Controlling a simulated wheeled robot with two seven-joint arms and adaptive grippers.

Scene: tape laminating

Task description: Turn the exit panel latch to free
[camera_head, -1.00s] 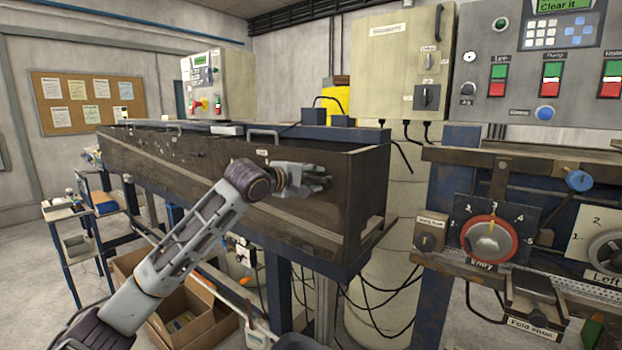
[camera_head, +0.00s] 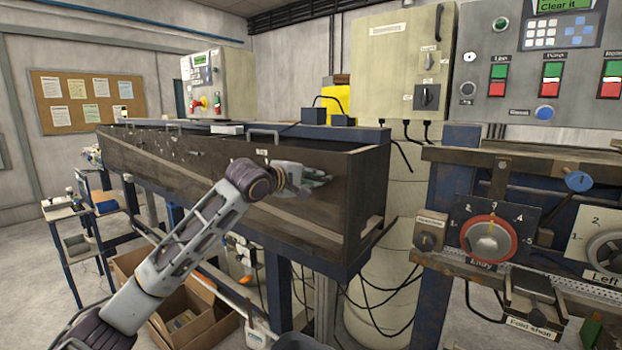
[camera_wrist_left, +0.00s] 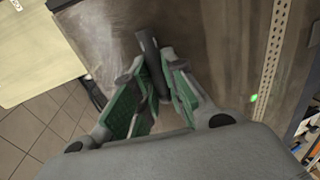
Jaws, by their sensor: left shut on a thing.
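My left gripper (camera_head: 318,178) is at the right end of the long brown front panel (camera_head: 205,165) of the machine. In the left wrist view, its green-padded fingers (camera_wrist_left: 155,90) are shut on a dark bar-shaped latch (camera_wrist_left: 149,50) that stands against the brown panel surface (camera_wrist_left: 205,50). The latch's outer end shows above the fingers; the rest is hidden between them. In the head view the hand covers the latch, so its angle is hard to tell there. My right gripper is not in view.
A lift handle (camera_head: 264,134) is on the panel's top edge. To the right are the entry dial (camera_head: 488,240) and a control panel (camera_head: 480,60) with buttons. Open cardboard boxes (camera_head: 190,325) stand on the floor below my left arm. A small blue-framed cart (camera_head: 62,212) stands at left.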

